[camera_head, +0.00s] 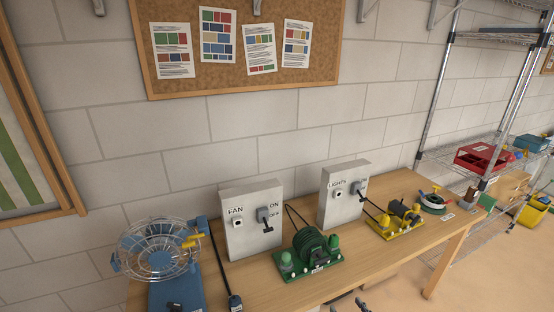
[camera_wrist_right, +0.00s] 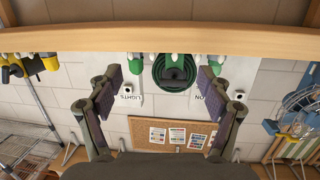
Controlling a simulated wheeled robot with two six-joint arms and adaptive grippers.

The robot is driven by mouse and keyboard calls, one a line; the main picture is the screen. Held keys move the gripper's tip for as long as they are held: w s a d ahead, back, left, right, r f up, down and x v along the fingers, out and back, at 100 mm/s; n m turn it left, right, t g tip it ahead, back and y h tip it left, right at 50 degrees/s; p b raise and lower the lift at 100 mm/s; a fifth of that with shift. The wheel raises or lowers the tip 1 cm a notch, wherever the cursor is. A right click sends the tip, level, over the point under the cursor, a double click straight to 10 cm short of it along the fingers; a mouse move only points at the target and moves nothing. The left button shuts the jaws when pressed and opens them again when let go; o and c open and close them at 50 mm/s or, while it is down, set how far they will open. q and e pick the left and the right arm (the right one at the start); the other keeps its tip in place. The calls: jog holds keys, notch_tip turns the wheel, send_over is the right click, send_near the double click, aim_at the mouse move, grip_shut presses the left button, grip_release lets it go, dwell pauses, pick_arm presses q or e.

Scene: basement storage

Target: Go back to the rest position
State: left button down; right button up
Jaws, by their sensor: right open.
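My right gripper (camera_head: 347,305) shows only as two dark fingertips at the bottom edge of the head view, in front of the table's front edge. In the right wrist view my right gripper (camera_wrist_right: 160,75) is open, its two fingers wide apart with nothing between them. That view is upside down. Beyond the fingers it shows the table's front edge (camera_wrist_right: 160,41) and a green coil (camera_wrist_right: 173,75). My left gripper is in neither view.
On the wooden table (camera_head: 352,258) stand a FAN switch box (camera_head: 248,240), a LIGHTS switch box (camera_head: 338,208), a green-based coil unit (camera_head: 310,248), a yellow-based device (camera_head: 402,220) and a wire-caged fan (camera_head: 160,252). A wire shelf (camera_head: 450,160) stands right. Floor in front right is clear.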

jog(key=s+d+f+m+g+h, duration=0.3)
jog(key=s+f+g, duration=0.5)
jog(key=s+f, duration=1.4)
jog(key=s+f+g, duration=0.3)
jog(key=s+f, duration=0.1)
jog(key=s, duration=0.7)
jog(key=s+f+n+g+h, duration=0.1)
jog(key=s+f+g, duration=0.2)
jog(key=s, duration=0.7)
jog(key=shift+s+a+f+g, duration=0.35)
jog(key=shift+a+f, duration=0.1)
jog(key=shift+f, duration=0.3)
